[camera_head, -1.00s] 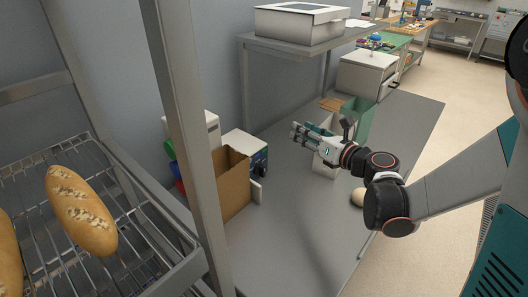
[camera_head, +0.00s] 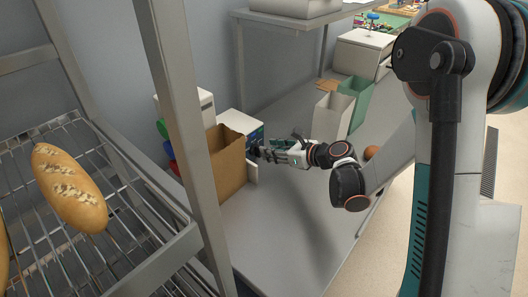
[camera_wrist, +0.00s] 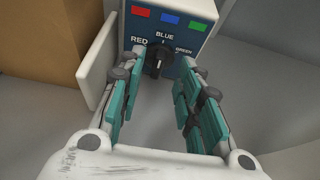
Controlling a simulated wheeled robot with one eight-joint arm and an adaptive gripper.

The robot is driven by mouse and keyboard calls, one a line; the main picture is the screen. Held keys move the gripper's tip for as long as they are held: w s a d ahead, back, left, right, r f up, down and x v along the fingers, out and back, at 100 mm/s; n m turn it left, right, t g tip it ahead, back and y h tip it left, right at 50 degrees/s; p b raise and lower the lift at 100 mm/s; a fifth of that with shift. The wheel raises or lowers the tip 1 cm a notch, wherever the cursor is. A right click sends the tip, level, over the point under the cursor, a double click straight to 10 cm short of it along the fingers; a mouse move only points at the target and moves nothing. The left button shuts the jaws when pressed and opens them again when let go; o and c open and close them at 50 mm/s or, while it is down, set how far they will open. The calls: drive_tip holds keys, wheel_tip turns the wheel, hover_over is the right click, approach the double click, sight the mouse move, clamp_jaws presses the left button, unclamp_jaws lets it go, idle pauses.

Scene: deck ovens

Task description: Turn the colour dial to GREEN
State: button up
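The colour dial (camera_wrist: 156,62) is a black knob on the dark blue front of a white box (camera_wrist: 205,8). RED is printed at its left, BLUE above it, GREEN at its right. The knob seems turned roughly upward, towards BLUE, but its exact pointing is hard to tell. Red, blue and green patches sit above the words. My gripper (camera_wrist: 161,62) is open, its teal-padded fingers spread with the knob between the tips; contact cannot be seen. In the head view my gripper (camera_head: 254,150) is at the box's front (camera_head: 240,121), and hides the dial.
A cardboard box (camera_head: 227,165) stands close left of the dial box, with a pale panel (camera_wrist: 97,58) between. A white bin (camera_head: 332,116) and a green bin (camera_head: 358,95) stand behind my wrist. The grey counter (camera_head: 285,225) is clear in front. A bread rack (camera_head: 160,262) is at left.

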sight(257, 151)
drive_tip(key=shift+b+x, duration=0.4)
drive_tip(key=shift+x, duration=1.8)
clamp_jaws()
